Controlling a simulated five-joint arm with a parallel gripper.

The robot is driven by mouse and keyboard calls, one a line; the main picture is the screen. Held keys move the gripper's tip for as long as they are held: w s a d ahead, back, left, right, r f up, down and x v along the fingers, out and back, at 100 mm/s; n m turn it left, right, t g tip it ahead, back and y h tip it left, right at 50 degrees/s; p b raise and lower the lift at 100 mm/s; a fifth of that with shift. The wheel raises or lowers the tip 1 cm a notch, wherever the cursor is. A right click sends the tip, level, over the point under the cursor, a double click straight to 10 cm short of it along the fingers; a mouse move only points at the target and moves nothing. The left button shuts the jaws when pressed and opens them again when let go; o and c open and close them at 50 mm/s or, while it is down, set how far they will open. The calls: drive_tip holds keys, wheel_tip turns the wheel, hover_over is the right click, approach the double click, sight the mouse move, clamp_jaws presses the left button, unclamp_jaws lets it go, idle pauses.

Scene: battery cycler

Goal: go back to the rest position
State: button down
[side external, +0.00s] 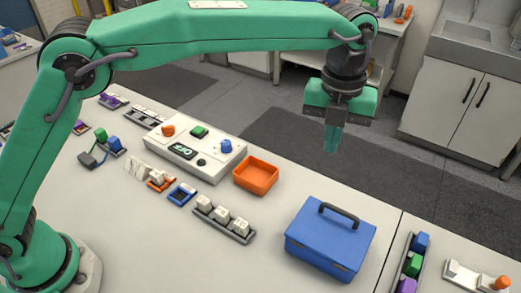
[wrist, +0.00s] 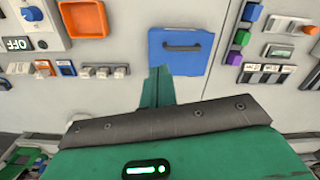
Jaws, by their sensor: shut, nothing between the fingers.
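My gripper (side external: 333,138) is at the end of my outstretched green arm, high above the bench and pointing down. Its green fingers are closed together with nothing between them.
An orange tray (side external: 256,176) sits beside the white cycler box (side external: 196,148), whose display reads differently in each view. A rack of white cells (side external: 223,219) lies left of the case. A rack of coloured blocks (side external: 413,262) stands at right. The air around my gripper is clear.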

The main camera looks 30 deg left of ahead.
drive_tip(key=s+a+r+n+t, duration=0.1)
drive_tip(key=s+a+r+n, duration=0.15)
drive_tip(key=a+n, duration=0.4)
drive_tip(key=s+a+r+n+t, duration=0.1)
drive_tip(key=s+a+r+n, duration=0.2)
drive_tip(key=a, duration=0.6)
drive_tip(key=s+a+r+n+t, duration=0.1)
drive_tip(key=a+r+n, duration=0.2)
drive_tip(key=a+n, duration=0.45)
drive_tip(key=s+a+f+n+t, duration=0.1)
drive_tip(key=s+a+f+n, duration=0.2)
drive_tip(key=s+a+n, duration=0.3)
drive_tip(key=s+a+f+n+t, duration=0.1)
drive_tip(key=s+a+f+n, duration=0.3)
drive_tip(key=s+a+n, duration=0.3)
drive_tip(key=shift+s+a+n, duration=0.3)
drive_tip(key=shift+s+n, duration=1.1)
drive_tip(key=shift+n, duration=0.1)
drive_tip(key=c, duration=2.2)
unclamp_jaws()
